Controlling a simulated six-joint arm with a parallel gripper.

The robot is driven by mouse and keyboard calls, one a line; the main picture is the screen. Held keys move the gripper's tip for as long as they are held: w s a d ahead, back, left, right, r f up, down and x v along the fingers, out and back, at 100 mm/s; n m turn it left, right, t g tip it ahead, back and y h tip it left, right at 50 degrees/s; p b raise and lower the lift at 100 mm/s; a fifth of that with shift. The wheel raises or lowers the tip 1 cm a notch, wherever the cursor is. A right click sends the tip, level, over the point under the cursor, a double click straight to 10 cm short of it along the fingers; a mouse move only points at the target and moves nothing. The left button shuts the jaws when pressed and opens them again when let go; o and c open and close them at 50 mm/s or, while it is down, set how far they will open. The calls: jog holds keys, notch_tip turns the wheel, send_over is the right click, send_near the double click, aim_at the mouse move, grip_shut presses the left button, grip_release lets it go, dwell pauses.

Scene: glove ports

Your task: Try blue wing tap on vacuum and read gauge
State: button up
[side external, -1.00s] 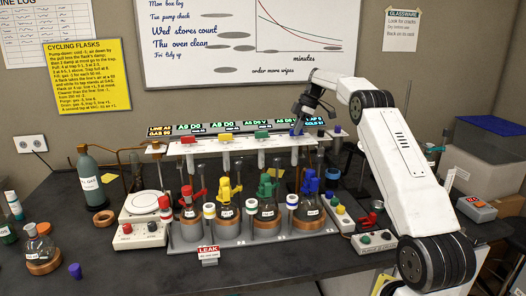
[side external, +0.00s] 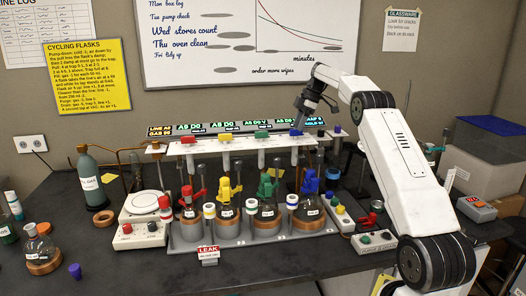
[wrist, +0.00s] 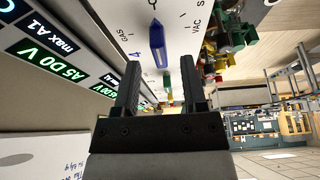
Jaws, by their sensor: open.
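The blue wing tap (side external: 296,133) sits at the right end of the white rail (side external: 232,146). In the wrist view the blue tap (wrist: 157,43) lies lengthwise between the GAS and VAC marks, its pointed end away from me. My gripper (side external: 300,109) is just above it; in the wrist view my gripper (wrist: 160,72) is open, with nothing between the fingers. Green displays (side external: 256,122) stand behind the rail; one in the wrist view (wrist: 39,63) appears to read A5 D0 V. Other readouts are too small to be sure.
Green (side external: 262,134), yellow (side external: 225,138) and red (side external: 188,140) taps sit along the same rail. Flasks with coloured clips, including a blue one (side external: 309,181), stand below. A control box (side external: 374,240) is at the right.

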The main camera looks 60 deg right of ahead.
jog(key=shift+v, duration=2.8)
jog(key=shift+s, duration=0.1)
